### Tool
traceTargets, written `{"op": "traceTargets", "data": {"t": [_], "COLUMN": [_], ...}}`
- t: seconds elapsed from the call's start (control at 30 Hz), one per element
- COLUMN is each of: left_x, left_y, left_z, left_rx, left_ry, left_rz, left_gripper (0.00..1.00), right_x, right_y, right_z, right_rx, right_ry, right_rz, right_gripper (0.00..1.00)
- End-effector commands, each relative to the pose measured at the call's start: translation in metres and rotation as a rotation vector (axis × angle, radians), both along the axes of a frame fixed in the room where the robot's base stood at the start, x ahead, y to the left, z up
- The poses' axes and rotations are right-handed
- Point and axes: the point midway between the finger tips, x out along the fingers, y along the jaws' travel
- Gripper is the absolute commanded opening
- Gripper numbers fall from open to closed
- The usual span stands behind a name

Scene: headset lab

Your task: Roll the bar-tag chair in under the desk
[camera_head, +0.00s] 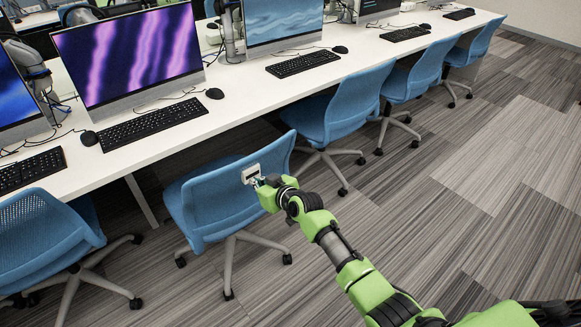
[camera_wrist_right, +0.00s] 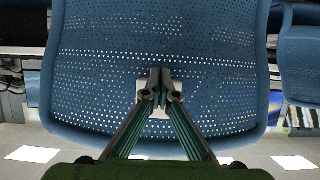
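A blue mesh-backed chair (camera_head: 213,205) with a white tag (camera_head: 250,174) on its backrest stands in the middle of the head view, its seat facing the desk (camera_head: 160,143). The mark on the tag cannot be read. My right gripper (camera_head: 262,182) is at the tag on the backrest. In the right wrist view its fingertips (camera_wrist_right: 160,90) are together in front of the white tag (camera_wrist_right: 144,103), on the perforated backrest (camera_wrist_right: 95,60). They look in contact with it, with nothing visibly held between them. My left gripper is not in view.
A blue chair (camera_head: 38,240) stands at the left, and another (camera_head: 345,103) stands to the right, with several more beyond. The desk carries monitors (camera_head: 130,55) and keyboards (camera_head: 153,124). A desk leg (camera_head: 141,200) shows left of the tagged chair. Open carpet (camera_head: 470,215) lies at the right.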

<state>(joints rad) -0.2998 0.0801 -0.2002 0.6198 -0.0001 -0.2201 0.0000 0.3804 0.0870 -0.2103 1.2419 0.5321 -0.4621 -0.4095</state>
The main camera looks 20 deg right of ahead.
Motion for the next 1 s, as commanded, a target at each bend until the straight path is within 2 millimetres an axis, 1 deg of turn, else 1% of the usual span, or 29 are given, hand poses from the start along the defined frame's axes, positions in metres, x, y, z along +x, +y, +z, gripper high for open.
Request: {"op": "traceTargets", "data": {"t": [0.03, 0.5, 0.8, 0.9, 1.0], "left_x": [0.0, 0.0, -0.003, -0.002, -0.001], "left_y": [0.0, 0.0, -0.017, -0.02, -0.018], "left_z": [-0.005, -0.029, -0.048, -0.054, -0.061], "left_rx": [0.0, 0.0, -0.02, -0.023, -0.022], "left_ry": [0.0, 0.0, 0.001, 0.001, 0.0], "left_rz": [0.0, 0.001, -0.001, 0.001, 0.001], "left_gripper": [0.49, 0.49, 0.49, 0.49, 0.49], "right_x": [0.004, 0.035, 0.056, 0.062, 0.068], "right_y": [0.002, 0.013, 0.021, 0.023, 0.025], "right_z": [-0.001, -0.001, -0.001, -0.002, -0.002], "right_rx": [0.001, 0.001, 0.002, 0.001, 0.001], "right_ry": [-0.002, -0.002, -0.005, -0.003, -0.003], "right_rz": [0.001, 0.001, 0.001, 0.0, 0.0], "right_gripper": [0.0, 0.0, 0.0, 0.0, 0.0]}}
